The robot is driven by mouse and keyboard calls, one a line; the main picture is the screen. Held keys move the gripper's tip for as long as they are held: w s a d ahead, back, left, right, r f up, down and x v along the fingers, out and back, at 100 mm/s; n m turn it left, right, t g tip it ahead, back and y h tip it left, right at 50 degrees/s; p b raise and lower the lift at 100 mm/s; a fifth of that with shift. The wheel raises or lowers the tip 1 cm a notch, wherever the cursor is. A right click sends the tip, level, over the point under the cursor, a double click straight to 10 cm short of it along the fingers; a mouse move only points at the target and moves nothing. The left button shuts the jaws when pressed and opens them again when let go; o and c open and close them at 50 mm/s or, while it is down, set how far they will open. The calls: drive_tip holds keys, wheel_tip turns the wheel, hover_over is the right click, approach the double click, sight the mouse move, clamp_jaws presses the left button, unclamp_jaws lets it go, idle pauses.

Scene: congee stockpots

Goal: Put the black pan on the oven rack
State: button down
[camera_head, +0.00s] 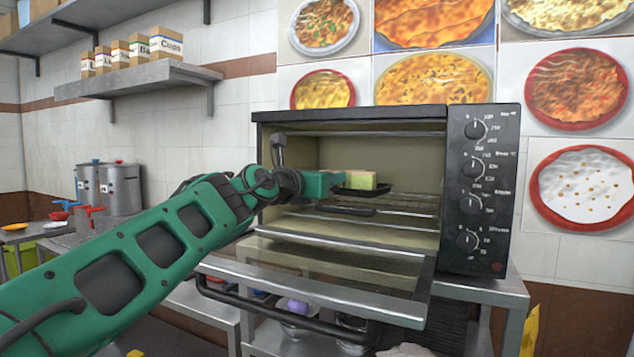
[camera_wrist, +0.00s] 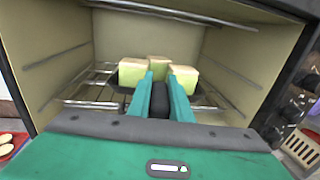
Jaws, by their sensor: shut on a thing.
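My gripper (camera_head: 322,183) reaches into the open oven (camera_head: 350,112) from the left. In the wrist view my gripper (camera_wrist: 161,88) is shut on the dark handle of the black pan (camera_head: 362,191). The pan (camera_wrist: 127,80) holds pale green and cream blocks (camera_wrist: 180,80) and looks about level inside the oven cavity. The wire oven rack (camera_head: 400,203) lies below the pan, and its bars (camera_wrist: 95,88) show to the left of the pan in the wrist view. Whether the pan touches the rack I cannot tell.
The glass oven door (camera_head: 330,275) hangs open below my arm. The control panel (camera_head: 482,190) stands right of the cavity. A shelf with boxes (camera_head: 165,43) is at upper left, and two stockpots (camera_head: 120,188) stand at left. The rack is open right of the pan.

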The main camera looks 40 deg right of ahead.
sight(346, 186)
drive_tip(key=x, duration=0.4)
drive_tip(key=w+f+x, duration=0.1)
drive_tip(key=x, duration=0.8)
drive_tip(key=shift+w+a+f, duration=0.15)
drive_tip(key=shift+w+a, duration=0.15)
drive_tip(key=shift+w, duration=0.05)
drive_tip(key=shift+a+f, duration=0.1)
drive_tip(key=shift+f, duration=0.9)
drive_tip(key=c, duration=1.5)
unclamp_jaws()
drive_tip(key=shift+c, duration=0.2)
drive_tip(key=shift+a, duration=0.1)
drive_tip(key=v, duration=1)
drive_tip(key=shift+a, duration=0.3)
drive_tip(key=shift+s+f, duration=0.1)
drive_tip(key=shift+s, duration=0.05)
